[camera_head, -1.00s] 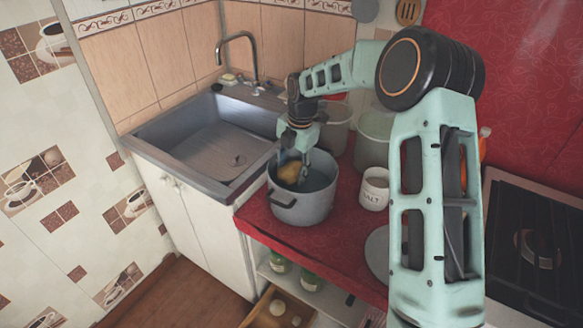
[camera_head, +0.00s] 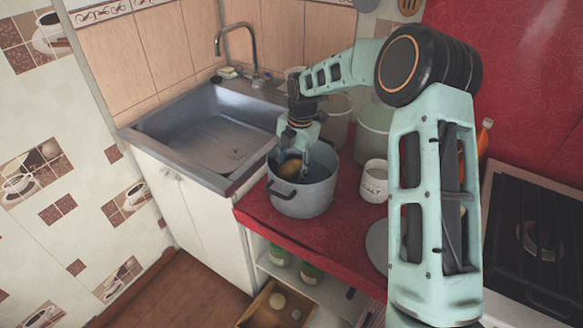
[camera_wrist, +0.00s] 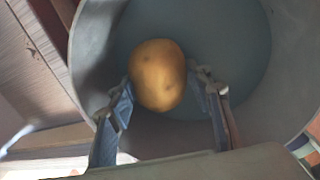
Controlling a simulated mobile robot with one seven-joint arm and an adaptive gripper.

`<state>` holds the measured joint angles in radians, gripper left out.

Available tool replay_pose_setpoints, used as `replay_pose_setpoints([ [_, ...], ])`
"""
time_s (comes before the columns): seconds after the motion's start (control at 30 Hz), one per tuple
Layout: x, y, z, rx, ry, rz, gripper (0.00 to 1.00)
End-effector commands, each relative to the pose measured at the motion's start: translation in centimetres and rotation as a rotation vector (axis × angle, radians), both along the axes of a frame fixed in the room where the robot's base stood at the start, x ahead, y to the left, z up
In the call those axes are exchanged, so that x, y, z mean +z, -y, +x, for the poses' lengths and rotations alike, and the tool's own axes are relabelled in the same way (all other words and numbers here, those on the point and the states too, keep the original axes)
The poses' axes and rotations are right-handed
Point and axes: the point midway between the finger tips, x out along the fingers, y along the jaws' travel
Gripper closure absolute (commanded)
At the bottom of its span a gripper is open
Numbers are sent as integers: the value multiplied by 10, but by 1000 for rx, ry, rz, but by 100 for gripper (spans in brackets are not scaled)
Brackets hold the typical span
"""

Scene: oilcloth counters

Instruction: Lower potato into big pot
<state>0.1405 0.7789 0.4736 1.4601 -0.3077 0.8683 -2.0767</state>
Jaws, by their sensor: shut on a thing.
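The big pot (camera_head: 304,196) is a grey metal pot with dark handles, standing on the red counter near its front edge. My gripper (camera_head: 291,163) reaches down into the pot's opening. It is shut on the potato (camera_head: 290,170), a yellow-brown round one, held inside the rim. In the wrist view the potato (camera_wrist: 157,75) sits between my two fingertips (camera_wrist: 160,88), with the pot's inner wall (camera_wrist: 292,50) around it and the blue-grey bottom beyond. I cannot tell whether the potato touches the bottom.
A metal sink (camera_head: 215,140) lies left of the pot. A white salt jar (camera_head: 374,182) stands close on its right, with a pale green container (camera_head: 375,133) behind. A stove (camera_head: 530,245) is at the right. An open drawer (camera_head: 275,303) with round items is below.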

Motion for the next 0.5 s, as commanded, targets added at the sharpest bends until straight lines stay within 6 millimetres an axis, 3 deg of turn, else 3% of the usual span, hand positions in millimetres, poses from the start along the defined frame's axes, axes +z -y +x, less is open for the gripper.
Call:
replay_pose_setpoints([
  [0.5,-6,0,0,0,0,0,82],
])
